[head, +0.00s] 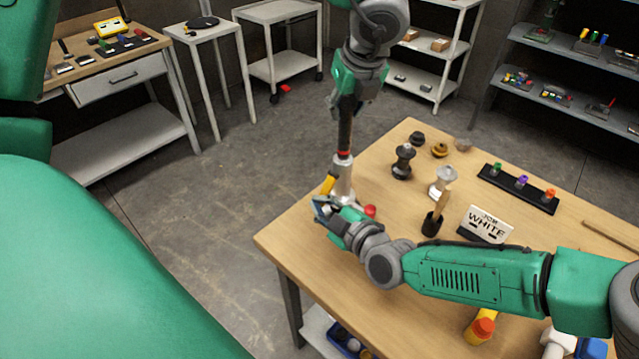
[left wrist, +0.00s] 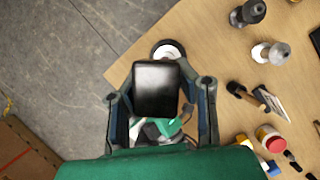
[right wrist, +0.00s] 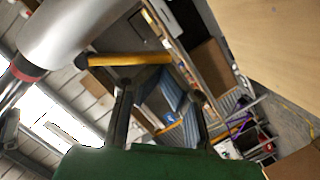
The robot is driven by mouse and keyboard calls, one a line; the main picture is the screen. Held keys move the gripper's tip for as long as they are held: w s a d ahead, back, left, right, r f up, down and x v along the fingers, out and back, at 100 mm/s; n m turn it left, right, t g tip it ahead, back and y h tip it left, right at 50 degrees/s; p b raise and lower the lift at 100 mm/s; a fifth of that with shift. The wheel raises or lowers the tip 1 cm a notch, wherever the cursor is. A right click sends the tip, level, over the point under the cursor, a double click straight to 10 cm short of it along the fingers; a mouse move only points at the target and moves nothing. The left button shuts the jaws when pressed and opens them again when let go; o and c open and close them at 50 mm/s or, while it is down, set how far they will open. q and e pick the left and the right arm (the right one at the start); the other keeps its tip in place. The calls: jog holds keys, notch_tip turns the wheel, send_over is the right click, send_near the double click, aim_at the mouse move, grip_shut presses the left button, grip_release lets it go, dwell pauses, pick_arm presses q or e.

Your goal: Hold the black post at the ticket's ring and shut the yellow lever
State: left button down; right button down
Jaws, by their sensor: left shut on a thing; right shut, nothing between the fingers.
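The black post (head: 345,132) stands upright at the table's near left corner, above a silver body (head: 343,180). A red ring (head: 343,156) shows low on the post. My left gripper (head: 345,98) is shut on the post above the red ring; the black post top (left wrist: 157,88) fills its fingers in the left wrist view. The yellow lever (head: 328,184) slants out left from the silver body; it also shows in the right wrist view (right wrist: 130,60). My right gripper (head: 328,209) is shut and empty, just below the lever; contact is unclear.
A red-topped item (head: 370,211) lies close beside my right gripper. A black rack (head: 518,190) holds coloured pieces. Open floor lies left of the table (head: 290,238).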

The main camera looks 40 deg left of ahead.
jog(key=shift+w, duration=0.15)
jog(key=shift+d, duration=0.1)
jog(key=s+d+r, duration=0.2)
jog(key=s+d, duration=0.4)
jog(key=d, duration=0.3)
jog(key=shift+s, duration=0.35)
pick_arm(q)
jog(key=c, duration=1.2)
grip_release()
